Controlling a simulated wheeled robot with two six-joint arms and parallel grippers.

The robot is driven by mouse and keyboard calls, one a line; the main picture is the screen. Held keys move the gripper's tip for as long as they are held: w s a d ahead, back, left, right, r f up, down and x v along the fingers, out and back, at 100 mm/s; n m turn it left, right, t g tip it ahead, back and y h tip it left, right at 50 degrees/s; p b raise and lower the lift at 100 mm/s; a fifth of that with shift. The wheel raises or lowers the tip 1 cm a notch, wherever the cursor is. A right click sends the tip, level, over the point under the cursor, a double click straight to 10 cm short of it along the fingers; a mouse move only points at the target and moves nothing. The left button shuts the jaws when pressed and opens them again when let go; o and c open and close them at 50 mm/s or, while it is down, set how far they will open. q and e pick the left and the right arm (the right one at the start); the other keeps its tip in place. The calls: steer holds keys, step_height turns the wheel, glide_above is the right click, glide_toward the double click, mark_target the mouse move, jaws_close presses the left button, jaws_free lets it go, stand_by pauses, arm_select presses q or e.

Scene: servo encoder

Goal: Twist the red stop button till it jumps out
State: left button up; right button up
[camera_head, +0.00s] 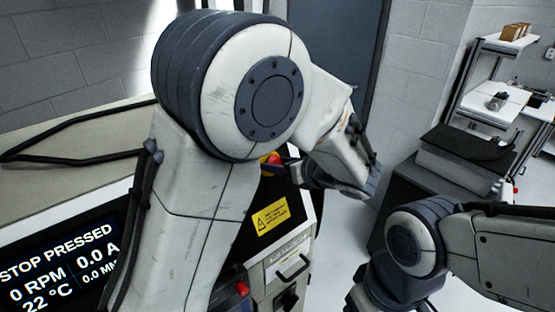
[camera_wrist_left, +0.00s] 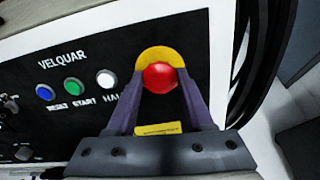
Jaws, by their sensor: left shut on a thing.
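The red stop button (camera_wrist_left: 160,78) sits on a yellow ring (camera_wrist_left: 161,56) on the black control panel (camera_wrist_left: 70,58) in the left wrist view. My left gripper (camera_wrist_left: 160,90) is shut on the red button, one finger on each side of it. In the head view the red button (camera_head: 273,158) shows in part beside my left arm, and the left gripper (camera_head: 283,169) reaches it from the right. My right arm is at the lower right of the head view, and its gripper is out of view. The screen (camera_head: 62,262) reads STOP PRESSED and 0 RPM.
A blue button (camera_wrist_left: 45,92), a green button (camera_wrist_left: 73,86) and a white button (camera_wrist_left: 106,78) lie left of the red one. A yellow warning label (camera_head: 270,217) is below it. Black cables (camera_wrist_left: 262,60) run along the panel's right side. Shelves (camera_head: 500,95) stand at the far right.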

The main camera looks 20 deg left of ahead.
arm_select(q)
steer(key=shift+r+m+p, duration=0.15)
steer(key=shift+m+p, duration=1.65)
steer(key=shift+p, duration=0.7)
steer(key=o, duration=1)
steer(key=shift+d, duration=0.1)
steer(key=p+v, duration=0.2)
steer(key=v, duration=0.4)
steer(key=shift+s+d+r, duration=0.15)
steer(key=shift+s+d, duration=0.1)
steer(key=shift+d, duration=0.05)
